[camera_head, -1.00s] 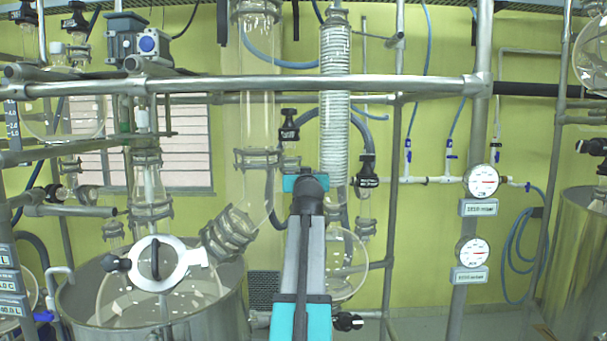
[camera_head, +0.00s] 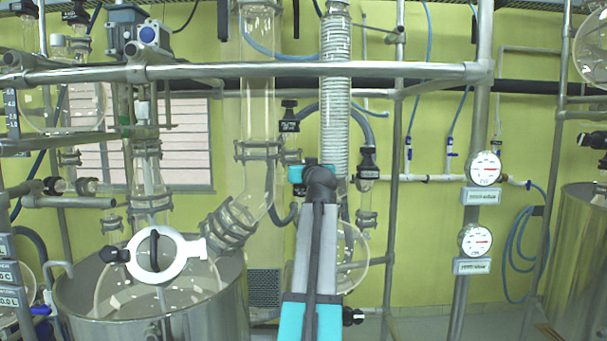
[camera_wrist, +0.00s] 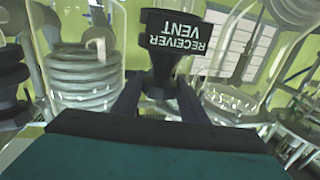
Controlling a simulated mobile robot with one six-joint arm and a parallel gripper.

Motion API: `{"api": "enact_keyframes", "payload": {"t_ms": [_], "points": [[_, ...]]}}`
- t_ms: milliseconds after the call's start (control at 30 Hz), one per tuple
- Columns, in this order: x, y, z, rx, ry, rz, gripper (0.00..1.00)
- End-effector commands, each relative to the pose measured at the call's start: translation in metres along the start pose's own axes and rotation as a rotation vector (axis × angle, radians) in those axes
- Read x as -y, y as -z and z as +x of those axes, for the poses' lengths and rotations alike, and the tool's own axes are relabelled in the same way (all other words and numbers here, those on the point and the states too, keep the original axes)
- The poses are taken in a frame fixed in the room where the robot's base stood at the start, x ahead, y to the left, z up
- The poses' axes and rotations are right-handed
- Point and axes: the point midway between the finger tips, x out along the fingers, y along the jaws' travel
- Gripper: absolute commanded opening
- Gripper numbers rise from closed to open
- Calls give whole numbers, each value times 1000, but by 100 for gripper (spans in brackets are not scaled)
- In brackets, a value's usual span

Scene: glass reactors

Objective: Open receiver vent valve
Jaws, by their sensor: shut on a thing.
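The receiver vent valve (camera_wrist: 172,50) is in the upper middle of the wrist view. It has a black body that narrows downward and a label whose words, RECEIVER VENT, appear upside down. My gripper (camera_wrist: 161,92) is shut on the narrow part of the valve, with one dark finger on each side. In the head view my arm reaches up the middle, and its teal end (camera_head: 297,174) is beside the coiled glass column. The jaws and their hold are hidden there by my arm.
A coiled glass column (camera_head: 336,100) stands close to the right of my arm's end. A black-topped valve (camera_head: 367,165) hangs right of it. A metal rail (camera_head: 420,69) crosses above. Two gauges (camera_head: 485,168) (camera_head: 475,240) stand further right. A metal vessel (camera_head: 220,305) is at lower left.

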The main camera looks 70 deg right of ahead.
Motion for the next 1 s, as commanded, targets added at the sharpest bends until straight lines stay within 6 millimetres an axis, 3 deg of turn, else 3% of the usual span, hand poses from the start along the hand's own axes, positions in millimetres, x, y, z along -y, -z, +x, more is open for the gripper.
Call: {"api": "enact_keyframes", "payload": {"t_ms": [1000], "points": [[-3, -2, 2, 0, 181, -1, 19]]}}
